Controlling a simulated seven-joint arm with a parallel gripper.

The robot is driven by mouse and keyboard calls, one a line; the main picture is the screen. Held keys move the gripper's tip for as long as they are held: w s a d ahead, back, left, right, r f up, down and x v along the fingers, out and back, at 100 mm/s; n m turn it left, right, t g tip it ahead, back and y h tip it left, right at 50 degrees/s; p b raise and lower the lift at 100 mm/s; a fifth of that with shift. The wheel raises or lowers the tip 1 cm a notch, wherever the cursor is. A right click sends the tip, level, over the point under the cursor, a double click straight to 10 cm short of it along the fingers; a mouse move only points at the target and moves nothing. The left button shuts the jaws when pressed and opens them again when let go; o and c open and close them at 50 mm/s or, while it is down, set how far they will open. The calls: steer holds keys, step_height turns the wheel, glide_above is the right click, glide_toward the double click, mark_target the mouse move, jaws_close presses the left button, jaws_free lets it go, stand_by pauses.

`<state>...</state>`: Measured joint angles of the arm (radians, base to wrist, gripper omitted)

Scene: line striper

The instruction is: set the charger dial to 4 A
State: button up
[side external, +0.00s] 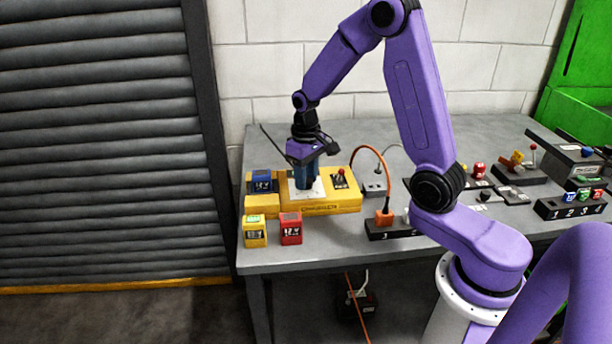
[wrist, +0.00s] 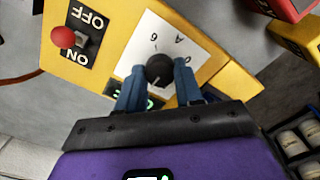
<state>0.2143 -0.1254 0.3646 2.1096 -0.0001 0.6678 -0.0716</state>
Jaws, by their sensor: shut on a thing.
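The yellow charger (side external: 335,203) stands on the left part of the bench; it also fills the upper middle of the wrist view (wrist: 115,45). Its dark round dial (wrist: 160,69) sits on a white scale plate (wrist: 143,43) with a 6 and an A legible. A pale pointer mark shows on the dial, but I cannot read its setting. My gripper (wrist: 158,78) has its two blue fingers shut on the dial from either side; in the side view it points down over the charger (side external: 306,186). A green display (wrist: 125,101) is partly hidden by a finger.
A red-knobbed ON/OFF switch (wrist: 62,37) is beside the dial. A blue battery (side external: 262,181) sits at the charger's left end. Yellow (side external: 255,231) and red (side external: 291,228) batteries stand in front. An orange plug (side external: 384,217) and cable are to the right.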

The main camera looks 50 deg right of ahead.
steer(key=m, duration=0.4)
steer(key=shift+m, duration=2.2)
steer(key=o, duration=1)
steer(key=shift+o, duration=0.2)
steer(key=shift+r, duration=0.1)
step_height(320, 180, up, 17)
steer(key=shift+r, duration=0.15)
